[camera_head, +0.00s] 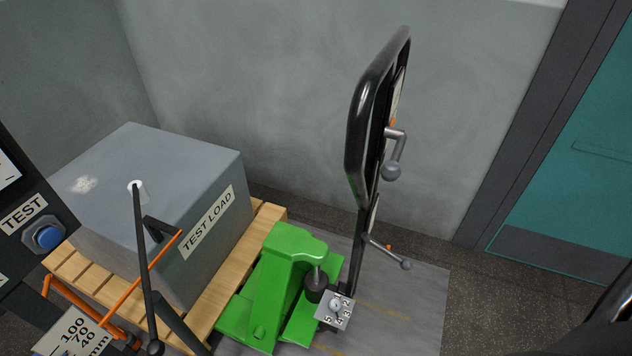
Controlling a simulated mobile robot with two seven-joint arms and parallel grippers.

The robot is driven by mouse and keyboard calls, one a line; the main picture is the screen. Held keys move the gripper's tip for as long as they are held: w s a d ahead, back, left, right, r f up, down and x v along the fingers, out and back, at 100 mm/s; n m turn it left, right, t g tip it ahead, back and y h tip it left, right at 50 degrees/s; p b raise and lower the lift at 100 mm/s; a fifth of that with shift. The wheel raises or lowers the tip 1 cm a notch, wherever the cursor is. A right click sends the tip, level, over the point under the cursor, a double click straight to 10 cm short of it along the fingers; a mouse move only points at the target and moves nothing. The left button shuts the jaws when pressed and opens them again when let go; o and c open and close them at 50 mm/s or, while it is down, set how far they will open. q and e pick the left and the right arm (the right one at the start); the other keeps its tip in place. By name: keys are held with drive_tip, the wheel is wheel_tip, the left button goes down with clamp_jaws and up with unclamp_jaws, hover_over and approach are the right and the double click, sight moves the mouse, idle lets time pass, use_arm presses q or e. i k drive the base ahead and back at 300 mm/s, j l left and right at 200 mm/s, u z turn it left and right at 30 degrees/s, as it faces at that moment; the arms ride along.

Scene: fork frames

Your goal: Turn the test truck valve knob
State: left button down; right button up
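The test truck is a green pallet jack (270,290) under a wooden pallet, with a tall black loop handle (357,130) standing up from it. A small round grey knob (336,305), which looks like the valve knob, sits on a pale plate (329,318) marked with numbers, at the foot of the handle beside a dark cylinder (316,287). A crank lever with a grey ball (391,171) is on the handle, and a thinner lever with a ball end (405,264) is lower down. Neither of my grippers can be made out.
A grey box labelled TEST LOAD (160,190) sits on the pallet (262,222). A dark panel with a blue button (46,238) and an orange linkage (150,268) stand at left. A teal door (580,180) is at right. A dark shape (608,318) fills the lower right corner. Floor right of the truck is clear.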

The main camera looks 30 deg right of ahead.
sight(334, 304)
drive_tip(key=z, duration=1.05)
